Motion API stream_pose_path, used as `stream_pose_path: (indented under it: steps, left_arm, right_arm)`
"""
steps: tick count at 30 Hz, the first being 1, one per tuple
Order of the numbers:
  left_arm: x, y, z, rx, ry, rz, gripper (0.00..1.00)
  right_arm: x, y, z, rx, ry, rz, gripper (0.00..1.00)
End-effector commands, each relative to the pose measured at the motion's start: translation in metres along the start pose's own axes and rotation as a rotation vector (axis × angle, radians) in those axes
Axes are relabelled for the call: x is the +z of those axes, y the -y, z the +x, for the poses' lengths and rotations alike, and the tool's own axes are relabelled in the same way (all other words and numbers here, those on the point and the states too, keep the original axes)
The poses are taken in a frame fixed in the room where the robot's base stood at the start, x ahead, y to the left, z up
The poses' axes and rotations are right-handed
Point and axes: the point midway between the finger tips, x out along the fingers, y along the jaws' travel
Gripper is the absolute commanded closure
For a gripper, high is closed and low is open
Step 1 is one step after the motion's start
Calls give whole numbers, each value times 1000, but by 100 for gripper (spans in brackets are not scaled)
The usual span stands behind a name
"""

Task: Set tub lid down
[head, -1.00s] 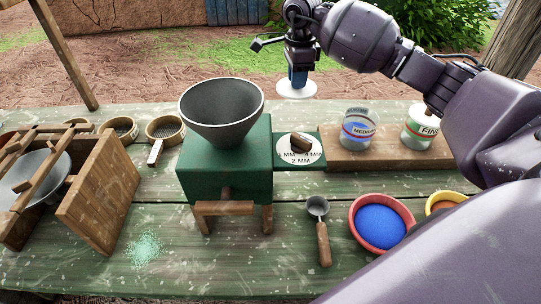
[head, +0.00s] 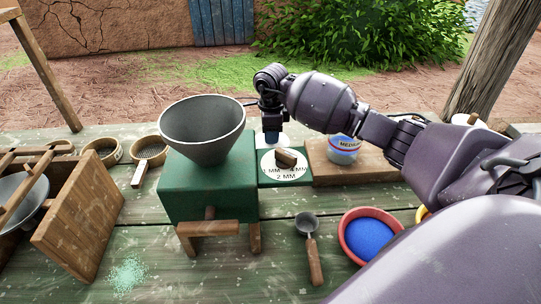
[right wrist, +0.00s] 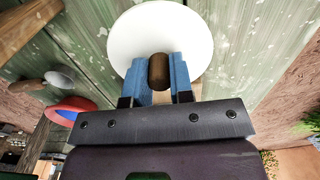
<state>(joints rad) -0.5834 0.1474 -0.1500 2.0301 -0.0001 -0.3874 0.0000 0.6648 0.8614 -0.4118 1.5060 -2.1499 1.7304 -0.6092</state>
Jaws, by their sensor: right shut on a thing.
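My right gripper (head: 270,132) is shut on the brown knob (right wrist: 158,72) of a round white lid (right wrist: 160,30). In the right wrist view, both blue fingers close on the knob and the lid lies level over green table boards. In the head view, the lid (head: 268,139) is mostly hidden behind the gripper and the grinder's dial; I cannot tell whether it touches the table. The tub labelled MEDIUM (head: 344,152) stands on a wooden board to the right, its top partly hidden by my arm. My left gripper is not in view.
A green grinder (head: 207,188) with a grey hopper (head: 203,130) stands left of my gripper, its round dial (head: 285,173) in front. A scoop (head: 308,235) and a red bowl (head: 346,238) of blue powder lie nearer. Sieves (head: 150,151) stand at left.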

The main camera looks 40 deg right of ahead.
Motion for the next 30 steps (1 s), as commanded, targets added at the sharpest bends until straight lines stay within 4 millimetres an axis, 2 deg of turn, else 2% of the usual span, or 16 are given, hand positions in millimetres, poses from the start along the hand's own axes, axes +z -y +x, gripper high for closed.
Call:
stream_pose_path:
  steps: [1, 3, 13, 21, 30]
  left_arm:
    - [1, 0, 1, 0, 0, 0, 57]
    - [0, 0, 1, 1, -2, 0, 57]
    - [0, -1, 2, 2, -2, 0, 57]
    - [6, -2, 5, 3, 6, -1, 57]
    - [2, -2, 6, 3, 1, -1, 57]
  right_arm:
    - [1, -1, 12, 4, 1, 1, 100]
    - [0, -1, 24, 4, 0, 1, 100]
    - [0, 0, 45, 1, 1, 0, 100]
    - [0, 0, 80, 2, 0, 1, 100]
    - [0, 0, 81, -1, 0, -1, 100]
